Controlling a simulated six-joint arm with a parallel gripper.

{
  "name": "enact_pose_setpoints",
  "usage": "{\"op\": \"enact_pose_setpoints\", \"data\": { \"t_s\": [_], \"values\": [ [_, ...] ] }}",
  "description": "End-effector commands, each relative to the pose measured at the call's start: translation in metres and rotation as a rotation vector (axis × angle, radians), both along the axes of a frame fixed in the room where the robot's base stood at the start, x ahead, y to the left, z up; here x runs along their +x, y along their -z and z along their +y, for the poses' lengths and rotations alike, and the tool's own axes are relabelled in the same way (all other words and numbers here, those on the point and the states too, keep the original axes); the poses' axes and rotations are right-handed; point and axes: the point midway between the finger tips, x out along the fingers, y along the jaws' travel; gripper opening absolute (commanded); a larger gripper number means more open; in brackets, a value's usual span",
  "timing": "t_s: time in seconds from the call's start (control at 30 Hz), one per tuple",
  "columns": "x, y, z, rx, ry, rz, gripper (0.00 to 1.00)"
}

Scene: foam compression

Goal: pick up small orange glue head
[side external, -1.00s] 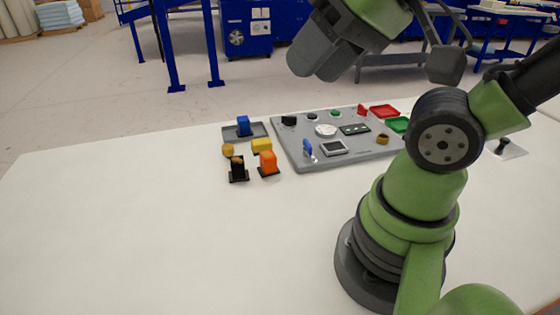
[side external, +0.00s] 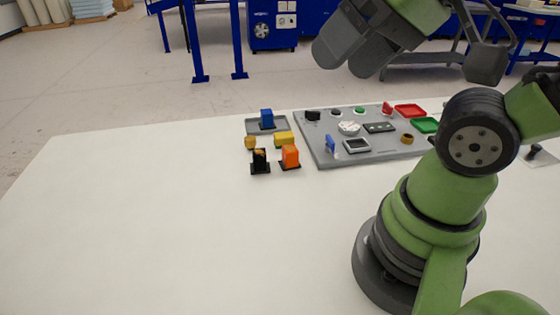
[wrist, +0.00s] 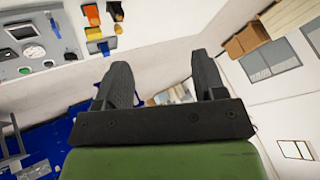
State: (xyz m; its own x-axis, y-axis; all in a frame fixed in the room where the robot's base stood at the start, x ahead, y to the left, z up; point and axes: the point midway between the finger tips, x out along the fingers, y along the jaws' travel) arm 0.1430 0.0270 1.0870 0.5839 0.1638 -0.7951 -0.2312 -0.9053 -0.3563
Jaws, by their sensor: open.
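A small amber-orange piece (side external: 250,142) stands on the white table left of the yellow block (side external: 284,139). A larger, brighter orange block on a dark base (side external: 290,156) stands in front of the yellow one. I cannot tell for sure which is the glue head. In the wrist view the orange block (wrist: 94,33) and the small amber piece (wrist: 118,28) show at the upper left, beyond the fingers. My gripper (side external: 362,42) is high above the table's far side, up and right of these pieces. In the wrist view my gripper (wrist: 163,78) is open and empty.
A black piece (side external: 260,163) stands close left of the orange block. Behind are a blue piece (side external: 267,118) on a grey tray (side external: 252,128). A grey board (side external: 322,157) with several parts lies to the right. The table's front left is clear.

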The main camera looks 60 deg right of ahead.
Motion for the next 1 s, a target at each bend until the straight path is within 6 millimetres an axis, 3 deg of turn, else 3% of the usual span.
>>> {"op": "enact_pose_setpoints", "data": {
  "t_s": [0.27,0.53,0.67,0.8,1.0],
  "values": [
    [0.013,0.0,-0.005,-0.009,0.024,0.039,0.64],
    [0.082,0.022,-0.039,-0.051,0.136,0.23,0.64],
    [0.115,0.049,-0.062,-0.064,0.189,0.329,0.64],
    [0.144,0.09,-0.089,-0.073,0.24,0.438,0.64],
    [0.165,0.157,-0.125,-0.074,0.295,0.573,0.64]
  ]
}}
